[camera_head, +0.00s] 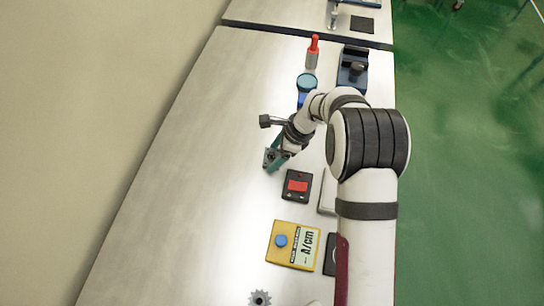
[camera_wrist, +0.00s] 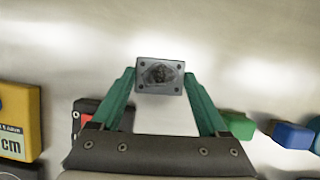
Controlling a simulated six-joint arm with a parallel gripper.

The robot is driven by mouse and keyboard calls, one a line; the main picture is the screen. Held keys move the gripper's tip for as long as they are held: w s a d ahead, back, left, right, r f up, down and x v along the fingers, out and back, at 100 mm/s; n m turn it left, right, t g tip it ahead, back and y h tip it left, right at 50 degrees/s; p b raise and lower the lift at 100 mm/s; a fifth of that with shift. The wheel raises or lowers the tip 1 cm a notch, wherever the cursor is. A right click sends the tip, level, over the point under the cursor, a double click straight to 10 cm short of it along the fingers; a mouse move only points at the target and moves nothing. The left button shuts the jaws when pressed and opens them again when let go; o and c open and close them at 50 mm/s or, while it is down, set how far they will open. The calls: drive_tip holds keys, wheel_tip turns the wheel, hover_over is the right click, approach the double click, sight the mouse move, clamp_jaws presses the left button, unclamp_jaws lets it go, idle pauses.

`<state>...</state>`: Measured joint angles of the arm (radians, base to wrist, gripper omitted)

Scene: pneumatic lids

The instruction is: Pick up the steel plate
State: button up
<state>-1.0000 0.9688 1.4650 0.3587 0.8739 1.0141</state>
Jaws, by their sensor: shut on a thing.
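The steel plate (camera_wrist: 144,88) is a small grey rectangle with corner holes and a dark rough patch in its middle. My gripper (camera_wrist: 160,77) has its green fingers on the plate's left and right edges in the wrist view and is shut on it. In the head view my gripper (camera_head: 272,161) is over the left-middle of the bench, with the plate (camera_head: 269,154) at its fingertips, small and partly hidden. I cannot tell whether the plate touches the bench.
A black box with a red switch (camera_head: 297,185) and a yellow meter (camera_head: 282,241) stand nearer on the bench (camera_head: 170,190). A gear (camera_head: 260,298) lies at the bottom. A teal-topped item (camera_head: 307,82), a red-tipped bottle (camera_head: 312,53) and a dark device (camera_head: 353,68) stand farther off. The bench's left side is clear.

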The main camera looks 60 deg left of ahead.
clamp_jaws()
